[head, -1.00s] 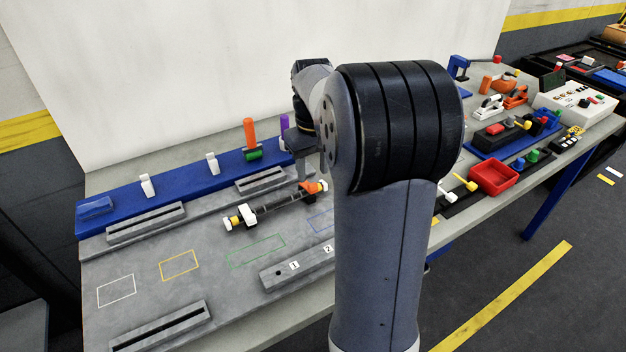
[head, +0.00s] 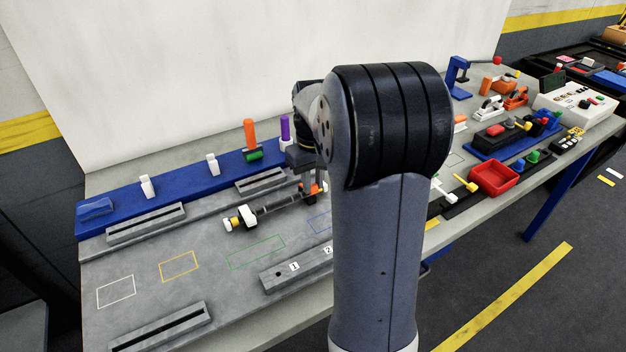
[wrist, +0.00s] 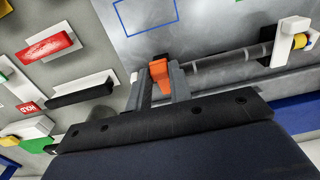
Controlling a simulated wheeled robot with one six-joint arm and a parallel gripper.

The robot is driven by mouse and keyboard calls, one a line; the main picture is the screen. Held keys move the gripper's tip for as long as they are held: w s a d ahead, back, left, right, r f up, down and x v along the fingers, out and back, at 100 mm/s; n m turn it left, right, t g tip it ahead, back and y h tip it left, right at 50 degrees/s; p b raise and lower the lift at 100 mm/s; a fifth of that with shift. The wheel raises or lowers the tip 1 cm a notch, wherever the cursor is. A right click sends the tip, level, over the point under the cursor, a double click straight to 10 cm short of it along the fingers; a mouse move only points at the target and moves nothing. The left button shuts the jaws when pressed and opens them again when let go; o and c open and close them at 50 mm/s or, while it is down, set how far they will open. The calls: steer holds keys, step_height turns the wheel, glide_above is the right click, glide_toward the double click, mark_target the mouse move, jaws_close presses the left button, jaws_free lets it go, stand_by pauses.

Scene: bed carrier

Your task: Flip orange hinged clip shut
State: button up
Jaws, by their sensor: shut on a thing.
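The orange hinged clip (head: 312,191) is at the right end of a dark rod (head: 280,204) on the grey worktop. In the wrist view the clip (wrist: 160,72) sits between the two grey fingers of my gripper (wrist: 162,84), which is shut on it. The clip's far part sticks out past the fingertips; its hinge and how far it is closed cannot be made out. The rod's other end rests in a white holder with a yellow end (wrist: 300,40). In the head view my arm partly hides my gripper (head: 308,180).
A blue rail (head: 180,186) with white clips, an orange post (head: 249,134) and a purple post (head: 285,128) runs behind the rod. Grey slotted blocks (head: 145,222) and coloured outlines lie on the worktop. A red tray (head: 494,180) stands to the right of my arm.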

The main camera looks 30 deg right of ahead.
jaws_close()
steer(key=shift+s+f+t+b, duration=0.15)
steer(key=shift+f+t+b, duration=0.25)
steer(key=shift+b, duration=0.45)
steer(key=f+t+b, duration=0.1)
steer(key=b, duration=0.2)
steer(key=shift+s+t, duration=0.3)
steer(key=shift+s, duration=0.1)
steer(key=shift+s+t+b, duration=0.1)
steer(key=shift+t+b, duration=0.4)
steer(key=shift+b, duration=0.3)
steer(key=o, duration=0.7)
jaws_free()
